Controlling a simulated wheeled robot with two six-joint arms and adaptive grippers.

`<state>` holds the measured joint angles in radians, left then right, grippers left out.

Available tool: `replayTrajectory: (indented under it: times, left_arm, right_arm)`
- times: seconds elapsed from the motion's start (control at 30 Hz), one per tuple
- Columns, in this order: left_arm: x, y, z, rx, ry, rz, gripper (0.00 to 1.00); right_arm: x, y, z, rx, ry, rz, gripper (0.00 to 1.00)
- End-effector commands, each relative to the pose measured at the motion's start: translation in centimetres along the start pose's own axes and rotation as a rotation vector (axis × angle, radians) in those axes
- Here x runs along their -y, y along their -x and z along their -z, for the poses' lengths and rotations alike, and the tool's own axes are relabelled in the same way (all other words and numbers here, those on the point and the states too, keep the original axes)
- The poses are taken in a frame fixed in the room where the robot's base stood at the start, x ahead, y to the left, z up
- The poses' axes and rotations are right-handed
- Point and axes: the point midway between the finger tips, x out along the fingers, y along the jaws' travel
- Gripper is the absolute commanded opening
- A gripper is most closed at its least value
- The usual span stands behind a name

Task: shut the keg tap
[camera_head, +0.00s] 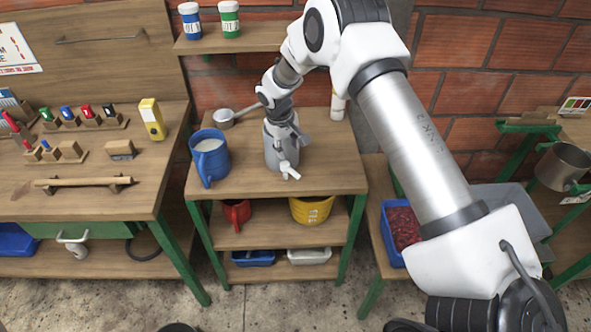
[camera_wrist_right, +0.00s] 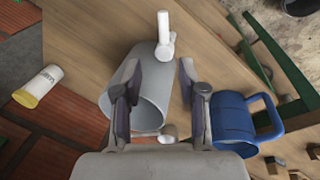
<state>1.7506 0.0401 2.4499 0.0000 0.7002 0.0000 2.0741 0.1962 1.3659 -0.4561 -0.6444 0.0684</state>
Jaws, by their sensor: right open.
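The keg (camera_head: 281,153) is a grey cylinder standing on the top of the middle wooden shelf table. Its white tap (camera_head: 289,172) sticks out low on the front side. In the right wrist view the keg (camera_wrist_right: 146,88) lies below my fingers and the white tap (camera_wrist_right: 165,36) shows beyond the fingertips. My right gripper (camera_head: 288,130) is over the keg, pointing down; it also shows in the right wrist view (camera_wrist_right: 158,72), open, with nothing held between its fingers. The fingers hide part of the keg. My left gripper is not in view.
A blue jug (camera_head: 211,162) of white liquid stands left of the keg, near the gripper. A metal scoop (camera_head: 225,117) lies behind the jug. A white bottle (camera_head: 338,107) stands at the back right. The tabletop (camera_head: 335,172) right of the keg is clear.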

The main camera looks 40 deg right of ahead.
Motion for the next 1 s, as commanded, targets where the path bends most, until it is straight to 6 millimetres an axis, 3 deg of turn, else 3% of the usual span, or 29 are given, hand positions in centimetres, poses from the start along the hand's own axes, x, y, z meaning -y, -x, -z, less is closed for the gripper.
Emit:
replayTrajectory:
  times: [0.03, 0.27, 0.6, 0.9, 1.0]
  left_arm:
    - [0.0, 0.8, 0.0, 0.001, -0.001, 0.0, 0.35]
    - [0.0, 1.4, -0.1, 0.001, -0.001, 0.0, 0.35]
    - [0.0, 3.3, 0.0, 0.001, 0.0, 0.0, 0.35]
    - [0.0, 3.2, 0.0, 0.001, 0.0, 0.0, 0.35]
    - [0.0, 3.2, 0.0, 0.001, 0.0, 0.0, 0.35]
  right_arm:
    - [0.5, -0.4, -0.5, 0.021, 0.013, -0.001, 0.41]
    - [1.1, -2.8, -1.4, 0.05, 0.023, 0.0, 0.41]
    - [1.0, -8.7, -1.6, 0.048, 0.023, 0.0, 0.41]
    - [1.1, -9.4, -1.6, 0.046, 0.022, 0.0, 0.41]
    - [1.1, -9.4, -1.6, 0.046, 0.022, 0.0, 0.06]
